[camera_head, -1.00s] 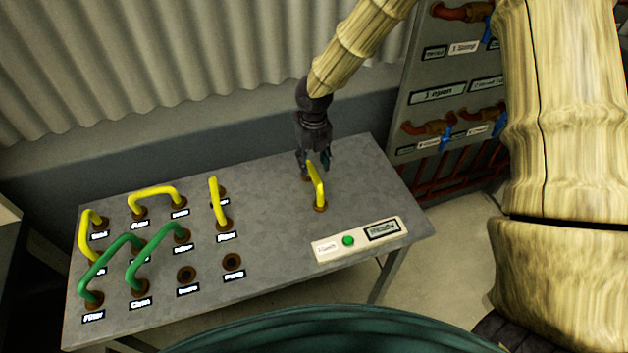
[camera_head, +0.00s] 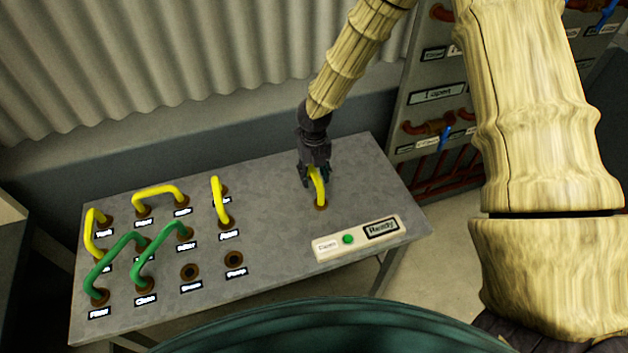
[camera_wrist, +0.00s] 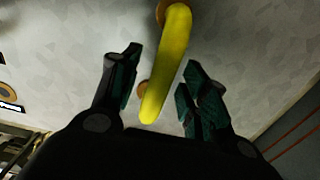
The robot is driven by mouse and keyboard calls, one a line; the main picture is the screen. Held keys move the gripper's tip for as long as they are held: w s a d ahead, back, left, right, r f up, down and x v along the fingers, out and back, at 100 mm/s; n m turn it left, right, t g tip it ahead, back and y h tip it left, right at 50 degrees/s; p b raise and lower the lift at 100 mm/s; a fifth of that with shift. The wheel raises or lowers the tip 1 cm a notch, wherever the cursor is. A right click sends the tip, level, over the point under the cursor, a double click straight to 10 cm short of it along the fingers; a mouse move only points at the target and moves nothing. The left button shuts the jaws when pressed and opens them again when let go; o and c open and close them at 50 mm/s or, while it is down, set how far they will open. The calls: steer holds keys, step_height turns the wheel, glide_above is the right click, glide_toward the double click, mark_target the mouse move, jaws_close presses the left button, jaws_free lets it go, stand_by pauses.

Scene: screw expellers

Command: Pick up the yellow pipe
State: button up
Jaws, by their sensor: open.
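A single yellow pipe (camera_head: 320,187) stands in brown sockets on the right part of the grey table. My gripper (camera_head: 314,180) is above and around its far end, pointing down. In the wrist view the yellow pipe (camera_wrist: 168,65) runs between the two dark green-padded fingers of my gripper (camera_wrist: 158,92). The fingers are spread, with visible gaps to the pipe on both sides. My gripper hides the pipe's far end in the head view.
The grey table (camera_head: 272,200) also bears several yellow pipes (camera_head: 158,191) and green pipes (camera_head: 158,250) at the left. A panel (camera_head: 358,238) with a green button lies in front. A corrugated wall stands behind, and a valve rack (camera_head: 440,95) at the right.

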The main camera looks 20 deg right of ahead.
steer(key=shift+f, duration=0.25)
stand_by(0.4)
steer(key=shift+c, duration=0.2)
jaws_close()
